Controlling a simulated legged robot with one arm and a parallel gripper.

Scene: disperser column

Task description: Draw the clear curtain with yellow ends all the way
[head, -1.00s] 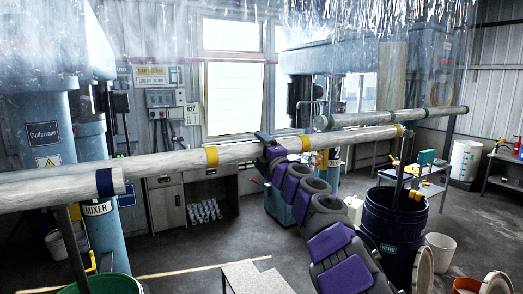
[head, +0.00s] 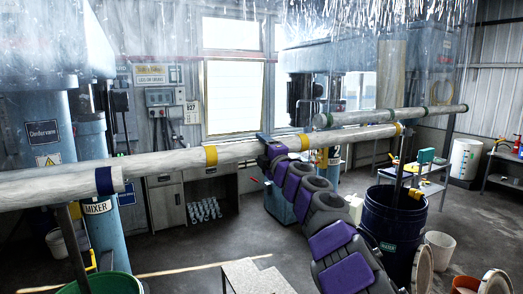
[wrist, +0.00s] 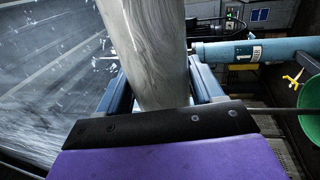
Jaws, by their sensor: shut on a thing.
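The clear curtain with yellow ends (head: 235,154) shows in the head view as a long, pale, streaky roll running nearly level across the middle. It has yellow bands, one left of my gripper (head: 267,141), one just right of it and one at the far right end. My gripper is on the roll between the left and middle bands. In the wrist view, the blue fingers (wrist: 158,92) lie on both sides of the cloudy, see-through roll (wrist: 150,45), shut on it. My gripper's dark and purple body hides the fingertips and part of the roll.
A similar roll with a blue band (head: 50,185) is at front left, and one with green bands (head: 390,117) is behind at right. A green bucket (head: 100,287) is at lower left.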

